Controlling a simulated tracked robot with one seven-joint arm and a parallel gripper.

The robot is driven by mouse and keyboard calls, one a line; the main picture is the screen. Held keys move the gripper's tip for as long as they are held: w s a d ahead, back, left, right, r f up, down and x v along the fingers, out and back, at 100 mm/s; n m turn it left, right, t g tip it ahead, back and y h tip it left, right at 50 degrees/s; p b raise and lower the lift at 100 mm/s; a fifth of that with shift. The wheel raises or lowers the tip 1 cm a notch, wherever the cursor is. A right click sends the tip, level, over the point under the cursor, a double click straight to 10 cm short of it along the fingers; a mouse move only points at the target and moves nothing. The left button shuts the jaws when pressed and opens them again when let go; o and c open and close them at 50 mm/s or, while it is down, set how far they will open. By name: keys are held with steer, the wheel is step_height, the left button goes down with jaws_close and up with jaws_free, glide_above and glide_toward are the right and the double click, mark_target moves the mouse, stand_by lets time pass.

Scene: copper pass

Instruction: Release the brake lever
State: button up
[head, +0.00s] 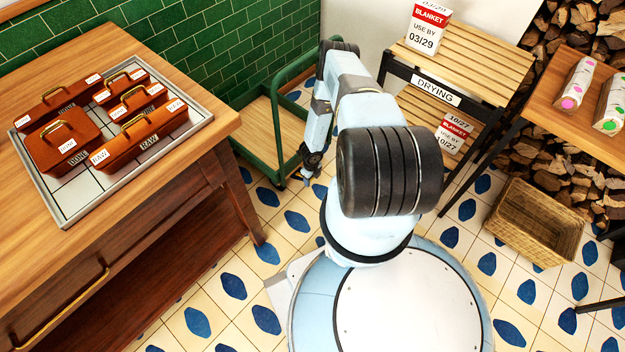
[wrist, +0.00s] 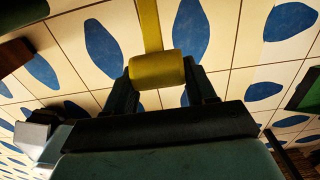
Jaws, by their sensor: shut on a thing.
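The brake lever is a yellow bar (wrist: 149,25) with a thick yellow cylindrical grip (wrist: 157,69), seen in the wrist view above the tiled floor. My gripper (wrist: 160,76) is shut on that grip, one dark finger at each side. In the head view my gripper (head: 311,168) is low beside the green cart (head: 277,125), near floor height. The lever cannot be made out there. How the lever joins the cart is hidden.
A wooden counter (head: 212,110) at the left bears a tray (head: 70,214) of copper-brown boxes with brass handles. A slatted drying rack (head: 455,55) stands behind my arm. A wicker basket (head: 524,222) sits on the floor at right, below a wooden table (head: 548,110).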

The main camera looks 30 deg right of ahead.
steer(key=o, duration=1.2)
steer(key=shift+w+a+r, duration=0.2)
steer(key=shift+w, duration=0.1)
steer(key=shift+o, duration=1.1)
steer(key=shift+s+f, duration=0.1)
steer(key=shift+d, duration=0.1)
steer(key=shift+s, duration=0.1)
step_height(320, 180, up, 14)
steer(key=shift+f, duration=0.15)
